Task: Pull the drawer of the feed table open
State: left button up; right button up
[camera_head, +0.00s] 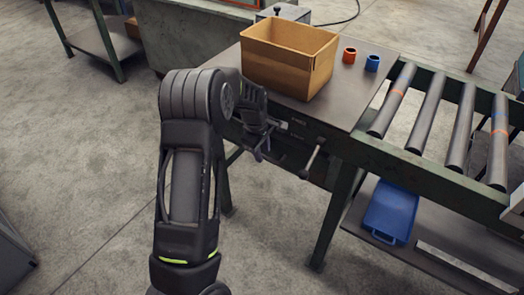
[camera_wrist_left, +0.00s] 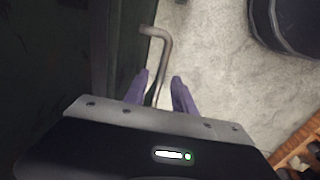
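The feed table (camera_head: 378,85) stands at upper centre in the head view, its drawer front in shadow below the top and partly hidden by my arm. My left gripper (camera_head: 262,150) is in front of that shaded side. In the left wrist view, my left gripper (camera_wrist_left: 160,92) has its two fingers apart. A bent grey metal rod (camera_wrist_left: 158,34), which looks like a handle, runs down between them with space on both sides. Contact cannot be told. I see no open gap at the drawer. My right gripper is not in view.
An open cardboard box (camera_head: 290,65), an orange ring (camera_head: 349,55) and a blue ring (camera_head: 372,63) stand on the table. A grey lever (camera_head: 312,158) sticks out right of my gripper. A roller conveyor (camera_head: 428,110) joins at right, with a blue bin (camera_head: 392,210) below.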

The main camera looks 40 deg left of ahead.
pick_arm(q)
grip_shut()
dwell(1.2)
